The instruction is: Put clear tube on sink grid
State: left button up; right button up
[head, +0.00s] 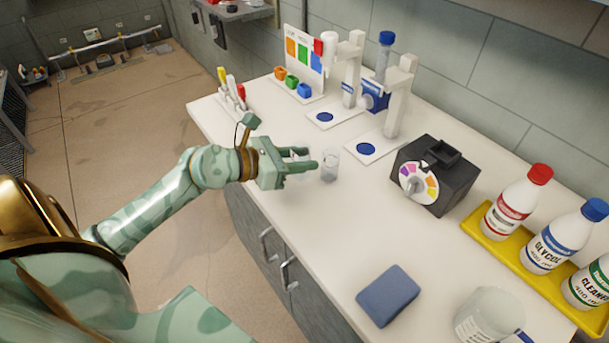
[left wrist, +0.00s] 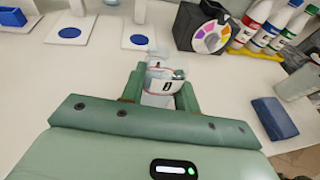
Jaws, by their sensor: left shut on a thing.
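My left gripper (head: 308,168) is shut on a clear tube, low over the white bench. In the left wrist view the clear tube (left wrist: 164,78) shows between the two green fingers (left wrist: 161,92), with a dark mark on it. The fingers partly hide the held tube. I do not see a sink grid in either view. My right gripper is not in view.
On the white bench (head: 300,215) stand a black box with a coloured dial (head: 435,175), a yellow tray (head: 484,237) with several bottles, a blue sponge-like block (head: 388,296) and a clear beaker (head: 487,316). White stands (head: 396,100) are at the back.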

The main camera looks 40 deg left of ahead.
pick_arm(q)
jog(key=shift+w+a+f, duration=0.15)
jog(key=shift+w+f, duration=0.1)
jog(key=shift+f, duration=0.1)
jog(key=shift+w+a+f+b, duration=0.1)
jog(key=shift+w+f+b, duration=0.1)
jog(key=shift+f+b, duration=0.55)
jog(key=shift+w+a+f+b, duration=0.1)
jog(key=shift+w+f+b, duration=0.15)
jog(key=shift+f, duration=0.9)
jog(key=shift+s, duration=0.1)
jog(key=shift+f, duration=0.15)
jog(key=o, duration=1.1)
